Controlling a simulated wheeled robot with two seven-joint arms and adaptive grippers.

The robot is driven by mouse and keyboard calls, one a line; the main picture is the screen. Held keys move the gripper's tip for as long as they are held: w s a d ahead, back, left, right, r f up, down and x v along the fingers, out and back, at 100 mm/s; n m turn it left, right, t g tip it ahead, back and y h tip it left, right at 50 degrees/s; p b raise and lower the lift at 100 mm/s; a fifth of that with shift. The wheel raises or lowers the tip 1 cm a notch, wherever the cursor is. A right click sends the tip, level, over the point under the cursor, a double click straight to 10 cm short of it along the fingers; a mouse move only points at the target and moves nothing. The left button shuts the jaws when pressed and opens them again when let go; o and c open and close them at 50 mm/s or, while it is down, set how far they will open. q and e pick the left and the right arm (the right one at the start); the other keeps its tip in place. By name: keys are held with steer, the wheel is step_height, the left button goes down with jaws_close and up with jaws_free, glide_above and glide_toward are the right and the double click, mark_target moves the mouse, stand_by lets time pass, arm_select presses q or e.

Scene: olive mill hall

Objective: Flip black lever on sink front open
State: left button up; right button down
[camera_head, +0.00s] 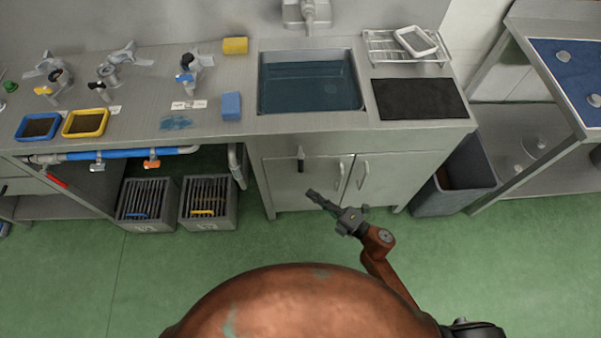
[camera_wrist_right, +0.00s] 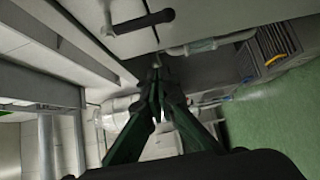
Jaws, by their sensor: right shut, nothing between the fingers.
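The black lever (camera_head: 301,164) hangs down from a metal fitting on the sink cabinet front, left of the door handles. It also shows in the right wrist view (camera_wrist_right: 143,22), near the top. The sink (camera_head: 310,85) above it is a metal basin holding dark blue water. My right gripper (camera_head: 312,195) is in front of the cabinet, below and slightly right of the lever, apart from it. In the right wrist view its fingers (camera_wrist_right: 156,80) come together, shut and empty, with the lever beyond them. My left gripper is not in view.
Grey crates (camera_head: 208,203) stand under the counter at left. A grey bin (camera_head: 456,190) stands right of the cabinet. The green floor (camera_head: 110,275) in front is clear.

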mark_target(301, 163)
steer(key=b+x, duration=0.2)
steer(key=x, duration=0.8)
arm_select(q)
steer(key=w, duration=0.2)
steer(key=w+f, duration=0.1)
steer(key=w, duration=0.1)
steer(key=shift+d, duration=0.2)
arm_select(e)
steer(key=w+d, duration=0.2)
steer(key=d, duration=0.1)
steer(key=shift+d, duration=0.35)
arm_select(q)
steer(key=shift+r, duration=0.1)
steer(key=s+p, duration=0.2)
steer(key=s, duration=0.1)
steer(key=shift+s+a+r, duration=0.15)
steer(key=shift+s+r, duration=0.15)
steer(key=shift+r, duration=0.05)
arm_select(e)
steer(key=shift+d+h, duration=0.3)
